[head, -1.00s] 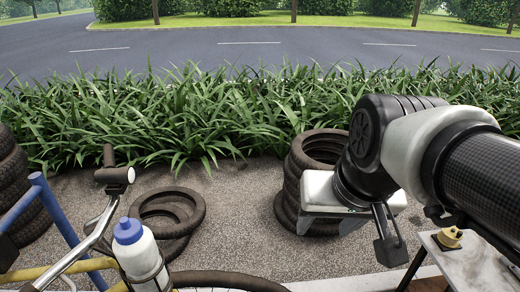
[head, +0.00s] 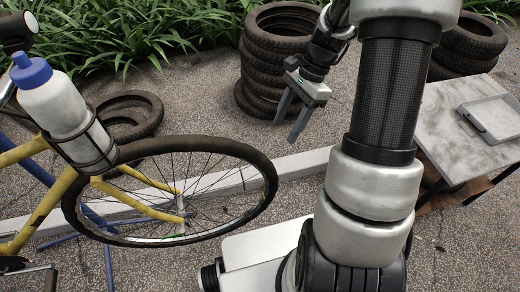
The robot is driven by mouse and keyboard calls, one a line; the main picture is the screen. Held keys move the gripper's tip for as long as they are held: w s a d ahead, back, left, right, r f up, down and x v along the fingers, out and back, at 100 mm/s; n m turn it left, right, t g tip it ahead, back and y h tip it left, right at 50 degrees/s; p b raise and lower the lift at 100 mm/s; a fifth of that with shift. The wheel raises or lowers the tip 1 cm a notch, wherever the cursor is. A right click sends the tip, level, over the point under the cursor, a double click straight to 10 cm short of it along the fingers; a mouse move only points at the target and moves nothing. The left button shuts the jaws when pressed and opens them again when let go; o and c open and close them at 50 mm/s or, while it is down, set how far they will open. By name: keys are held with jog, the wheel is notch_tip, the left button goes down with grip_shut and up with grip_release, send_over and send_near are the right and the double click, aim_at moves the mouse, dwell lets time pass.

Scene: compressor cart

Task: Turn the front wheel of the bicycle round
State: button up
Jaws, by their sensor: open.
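The bicycle (head: 30,165) with yellow and blue tubes is at the left, cut off by the picture edge. One wheel (head: 268,175) with a black tyre and thin spokes shows almost whole, seen from above at a slant. Yellow tubes run to its hub. Whether it is the front wheel I cannot tell. My gripper (head: 287,131) is open and empty, its two grey fingers pointing down. In the picture it is above and right of the wheel, apart from it.
A tyre stack (head: 262,85) stands behind my gripper. A white bottle (head: 55,105) with a blue cap sits in a cage by the wheel. A grey table (head: 450,125) with a tray (head: 495,118) is at the right. A pale kerb (head: 300,163) crosses behind the wheel.

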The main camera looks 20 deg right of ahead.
aim_at(266, 169)
jog(key=b+x, duration=0.3)
jog(key=x, duration=1.4)
jog(key=shift+s+f, duration=0.1)
jog(key=shift+f, duration=0.1)
jog(key=shift+f+b, duration=0.1)
jog(key=shift+b, duration=0.2)
grip_shut()
